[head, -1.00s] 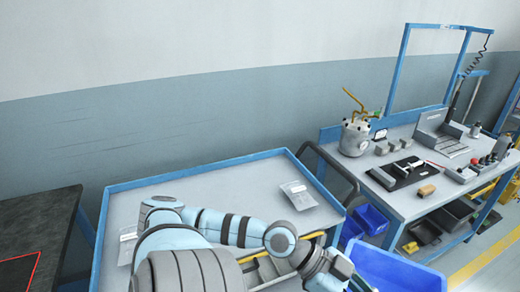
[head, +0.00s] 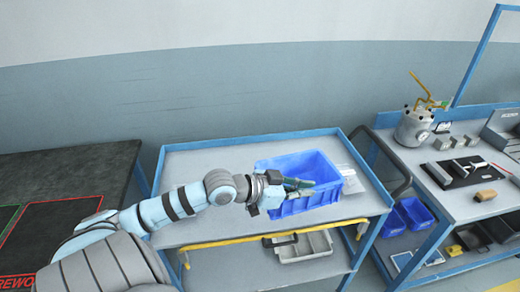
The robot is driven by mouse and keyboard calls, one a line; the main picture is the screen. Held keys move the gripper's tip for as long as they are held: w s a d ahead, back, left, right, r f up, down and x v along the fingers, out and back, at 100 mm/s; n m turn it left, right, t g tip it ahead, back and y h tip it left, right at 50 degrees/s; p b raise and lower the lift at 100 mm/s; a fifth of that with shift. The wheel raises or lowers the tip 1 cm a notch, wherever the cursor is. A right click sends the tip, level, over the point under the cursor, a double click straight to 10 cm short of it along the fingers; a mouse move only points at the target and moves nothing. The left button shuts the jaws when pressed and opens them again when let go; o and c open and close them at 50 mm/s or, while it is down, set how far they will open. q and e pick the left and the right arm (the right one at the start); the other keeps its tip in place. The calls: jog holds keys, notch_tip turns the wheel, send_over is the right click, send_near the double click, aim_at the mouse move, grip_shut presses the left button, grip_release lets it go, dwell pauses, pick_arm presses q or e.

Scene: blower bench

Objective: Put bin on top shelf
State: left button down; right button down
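The blue bin (head: 325,172) is upright at the top shelf (head: 215,160) of the cart, towards its right half. Its open top faces up, and its inside looks empty apart from the gripper's fingers in front of it. My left gripper (head: 297,187) reaches in from the left and overlaps the bin's near left side. Its fingers lie over the bin's rim and opening; whether they are closed on the wall is too small to tell. The bin's underside is hidden, so contact with the shelf cannot be confirmed. My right gripper is not in view.
A white sheet (head: 352,180) lies right of the bin. A grey tray (head: 318,243) sits on the lower shelf behind a yellow bar (head: 240,236). A workbench (head: 465,200) with tools stands right, a dark table (head: 60,170) left. The top shelf's left back is clear.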

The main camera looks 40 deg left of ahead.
pick_arm(q)
jog(key=w+a+r+n+t+y, duration=0.1)
jog(key=w+a+r+n+y, duration=0.25)
jog(key=a, duration=0.25)
jog(key=w+a+r+n+y, duration=0.3)
jog(key=a+r+n+y, duration=0.1)
jog(key=a+y, duration=0.15)
jog(key=shift+h, duration=0.3)
notch_tip(320, 180, down, 20)
jog(key=b, duration=0.3)
jog(key=shift+r, duration=0.15)
jog(key=c, duration=1.8)
grip_release()
jog(key=shift+r, duration=0.1)
jog(key=p+v, duration=0.3)
jog(key=v, duration=0.9)
jog(key=shift+r, duration=0.15)
